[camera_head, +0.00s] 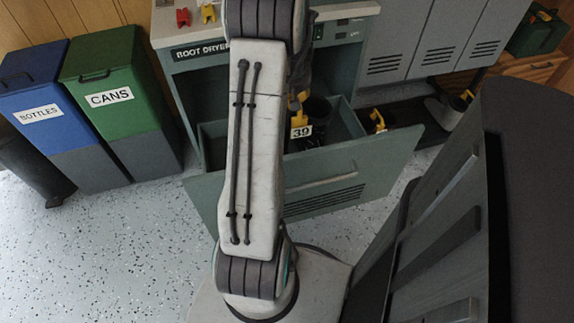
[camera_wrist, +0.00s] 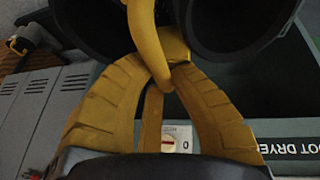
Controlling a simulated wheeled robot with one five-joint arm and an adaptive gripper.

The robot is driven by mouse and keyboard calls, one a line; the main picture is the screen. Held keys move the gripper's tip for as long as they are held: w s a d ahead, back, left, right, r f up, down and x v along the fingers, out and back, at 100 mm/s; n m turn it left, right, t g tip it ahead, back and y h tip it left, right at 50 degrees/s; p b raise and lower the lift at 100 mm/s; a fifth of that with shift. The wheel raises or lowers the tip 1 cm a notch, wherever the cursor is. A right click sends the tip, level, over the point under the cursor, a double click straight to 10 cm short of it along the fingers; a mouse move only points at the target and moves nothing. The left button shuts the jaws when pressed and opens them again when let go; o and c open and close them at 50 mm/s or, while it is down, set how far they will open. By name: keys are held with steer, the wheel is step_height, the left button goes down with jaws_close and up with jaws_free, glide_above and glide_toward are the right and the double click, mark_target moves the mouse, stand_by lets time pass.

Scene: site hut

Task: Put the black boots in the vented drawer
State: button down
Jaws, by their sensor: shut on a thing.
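The vented drawer (camera_head: 350,179) stands pulled out below the boot dryer, with slots low in its green front. The black boots (camera_head: 318,108) show beside my arm, over or inside the open drawer; I cannot tell whether they touch its floor. A white tag reading 39 (camera_head: 300,131) shows at them. In the wrist view, my gripper (camera_wrist: 167,72) has its yellow fingers shut on the yellow strap between two dark boot openings (camera_wrist: 235,22). In the head view my arm hides most of the gripper and part of the boots.
The boot dryer (camera_head: 200,52) has red and yellow items on top. Grey lockers (camera_head: 405,45) stand to its right. Another dark item with a yellow part (camera_head: 460,100) is on the low rack. Blue (camera_head: 40,112) and green (camera_head: 115,95) bins stand left. Speckled floor (camera_head: 120,240) is clear at front left.

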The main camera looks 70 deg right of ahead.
step_height(320, 180, down, 7)
steer(key=b, duration=0.8)
steer(key=shift+d, duration=0.15)
steer(key=b, duration=0.5)
steer(key=shift+w+r, duration=0.1)
steer(key=shift+r, duration=0.1)
steer(key=shift+f+b, duration=0.1)
steer(key=shift+b, duration=0.2)
step_height(320, 180, down, 10)
steer(key=b, duration=0.5)
steer(key=shift+r, duration=0.25)
